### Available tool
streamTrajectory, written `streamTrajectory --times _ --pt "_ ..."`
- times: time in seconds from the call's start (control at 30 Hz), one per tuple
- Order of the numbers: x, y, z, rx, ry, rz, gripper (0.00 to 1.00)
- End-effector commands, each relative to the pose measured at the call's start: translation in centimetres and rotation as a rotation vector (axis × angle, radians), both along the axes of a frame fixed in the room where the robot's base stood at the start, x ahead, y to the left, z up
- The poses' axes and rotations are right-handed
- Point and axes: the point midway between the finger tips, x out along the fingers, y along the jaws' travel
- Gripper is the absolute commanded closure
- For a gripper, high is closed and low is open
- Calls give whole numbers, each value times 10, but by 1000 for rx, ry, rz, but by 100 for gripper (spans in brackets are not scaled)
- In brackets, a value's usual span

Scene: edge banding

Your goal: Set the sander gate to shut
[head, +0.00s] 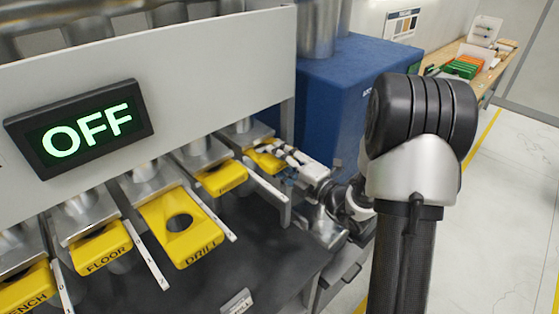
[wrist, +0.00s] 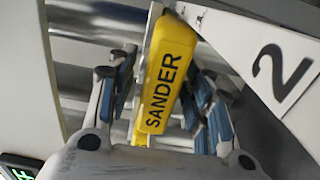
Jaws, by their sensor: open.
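The sander gate is a yellow plate (wrist: 166,75) marked SANDER in the wrist view. It lies between the two fingers of my gripper (wrist: 165,92), which is open with a finger on either side of it. I see gaps beside the plate, but cannot tell whether either finger touches it. In the head view the yellow gate (head: 263,160) at the far right of the row is partly covered by my gripper (head: 284,155). How far it is slid out cannot be told.
Other yellow gates line the row to the left, including DRILL (head: 180,225) and FLOOR (head: 102,248). White numbered strips (head: 265,183) stick out between them. A dark display (head: 85,128) reads OFF. A blue cabinet (head: 345,90) stands close behind my gripper.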

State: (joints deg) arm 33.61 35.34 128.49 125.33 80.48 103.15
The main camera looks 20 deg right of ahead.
Motion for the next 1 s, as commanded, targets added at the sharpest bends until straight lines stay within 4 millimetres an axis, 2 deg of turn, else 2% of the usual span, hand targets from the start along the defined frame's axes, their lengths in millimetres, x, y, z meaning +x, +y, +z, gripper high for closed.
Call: streamTrajectory --times 0.17,0.83,1.0 --pt "0 0 0 0 0 0 54" --pt "-1 0 0 0 0 0 99" --pt "-1 0 0 0 0 0 100"
